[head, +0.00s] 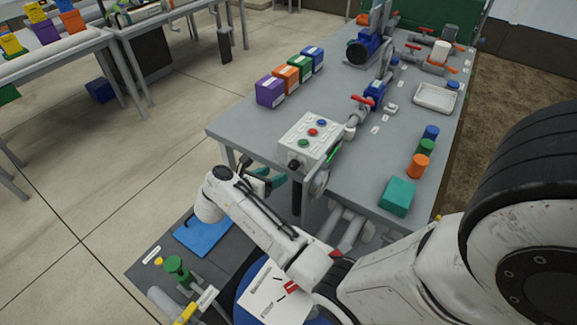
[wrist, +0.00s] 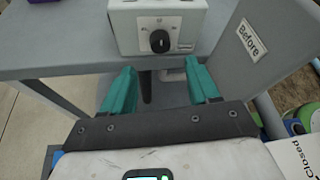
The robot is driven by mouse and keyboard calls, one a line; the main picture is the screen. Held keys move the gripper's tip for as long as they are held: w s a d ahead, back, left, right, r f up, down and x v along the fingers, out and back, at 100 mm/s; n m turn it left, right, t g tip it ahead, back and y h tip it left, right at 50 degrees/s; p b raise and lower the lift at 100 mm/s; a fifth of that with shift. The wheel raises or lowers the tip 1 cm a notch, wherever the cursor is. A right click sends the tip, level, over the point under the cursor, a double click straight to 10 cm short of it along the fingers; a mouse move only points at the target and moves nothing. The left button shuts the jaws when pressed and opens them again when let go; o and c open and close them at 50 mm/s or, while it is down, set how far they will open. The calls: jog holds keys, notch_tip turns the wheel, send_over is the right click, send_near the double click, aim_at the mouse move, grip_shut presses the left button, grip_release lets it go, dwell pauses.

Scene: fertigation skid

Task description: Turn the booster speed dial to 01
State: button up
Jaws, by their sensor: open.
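A pale control box (head: 312,132) stands at the near left part of the grey bench. It carries red, green and blue buttons on top. A black round dial (wrist: 159,41) sits on its front face, with small marks around it too small to read surely. The dial also shows small in the head view (head: 294,164). A light mark shows on the dial, but I cannot tell its exact setting. My gripper (wrist: 160,68) has teal fingers, open and empty, apart from the dial and in front of it. It also shows in the head view (head: 266,180), below the box.
A grey plate marked "Before" (wrist: 262,38) is right of the dial in the wrist view. Several coloured boxes (head: 290,78) stand behind the control box. Pipes with a red-handled valve (head: 362,101) are beside it. A teal block (head: 398,196) lies at the bench's near right.

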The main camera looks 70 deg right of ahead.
aim_at(291, 166)
jog(key=p+x, duration=0.1)
jog(key=x, duration=0.7)
jog(key=shift+s+d, duration=0.15)
jog(key=shift+d, duration=0.15)
jog(key=c, duration=1)
jog(key=shift+c, duration=0.2)
jog(key=shift+f+n, duration=0.1)
jog(key=shift+n, duration=0.2)
jog(key=n+g, duration=0.1)
jog(key=n+g+b, duration=0.2)
jog(key=shift+w+f+n, duration=0.2)
jog(key=shift+w+n, duration=0.05)
jog(key=shift+n, duration=0.15)
jog(key=n+g+b, duration=0.1)
jog(key=n+b, duration=0.1)
jog(key=n, duration=0.1)
jog(key=shift+f+g+h, duration=0.1)
jog(key=shift+g+h, duration=0.2)
jog(key=shift+h, duration=0.1)
jog(key=shift+n+g+b, duration=0.3)
jog(key=shift+n+b, duration=0.1)
jog(key=shift+n, duration=0.3)
jog(key=shift+h, duration=0.3)
